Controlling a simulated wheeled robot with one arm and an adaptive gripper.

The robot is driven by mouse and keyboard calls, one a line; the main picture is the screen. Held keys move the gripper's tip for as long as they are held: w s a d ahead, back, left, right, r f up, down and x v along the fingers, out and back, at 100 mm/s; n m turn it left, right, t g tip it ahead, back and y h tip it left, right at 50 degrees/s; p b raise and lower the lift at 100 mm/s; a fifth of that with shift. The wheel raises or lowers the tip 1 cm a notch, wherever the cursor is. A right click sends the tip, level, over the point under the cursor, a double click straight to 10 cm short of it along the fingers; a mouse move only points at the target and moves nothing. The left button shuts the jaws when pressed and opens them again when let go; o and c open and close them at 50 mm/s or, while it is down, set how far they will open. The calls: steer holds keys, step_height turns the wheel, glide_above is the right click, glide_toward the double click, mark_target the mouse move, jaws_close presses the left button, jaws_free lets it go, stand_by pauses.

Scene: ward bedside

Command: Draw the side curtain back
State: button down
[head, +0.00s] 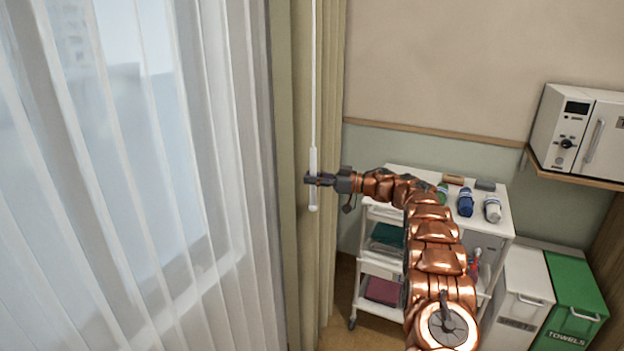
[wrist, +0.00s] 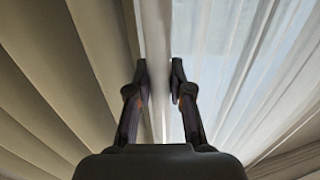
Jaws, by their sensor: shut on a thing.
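The side curtain (head: 290,260) is a beige-olive drape hanging in narrow folds at the right edge of the window. A thin white draw wand (head: 314,90) with a thicker white handle hangs in front of it. My gripper (head: 312,180) is shut on the wand's handle, low down, with the tip just below the fingers. In the wrist view, the two dark fingers (wrist: 158,85) stand either side of the pale wand (wrist: 155,45). The beige folds (wrist: 50,70) fill the left there, and the white sheer (wrist: 240,60) the right. The wand's top is out of view.
A sheer white curtain (head: 150,200) covers the window at left. A white trolley (head: 400,180) with bottles and folded cloths stands close by my arm. White and green bins (head: 570,290) are at lower right. A white cabinet (head: 575,130) sits on a wall shelf.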

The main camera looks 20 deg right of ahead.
steer(key=c, duration=1.5)
jaws_free()
steer(key=shift+w+d+r, duration=0.1)
steer(key=shift+d+r, duration=0.05)
steer(key=shift+r, duration=0.05)
steer(key=shift+o, duration=1)
steer(key=shift+w+f, duration=0.1)
steer(key=shift+w, duration=0.05)
steer(key=shift+o, duration=1.3)
steer(key=shift+f, duration=0.1)
steer(key=v, duration=1.2)
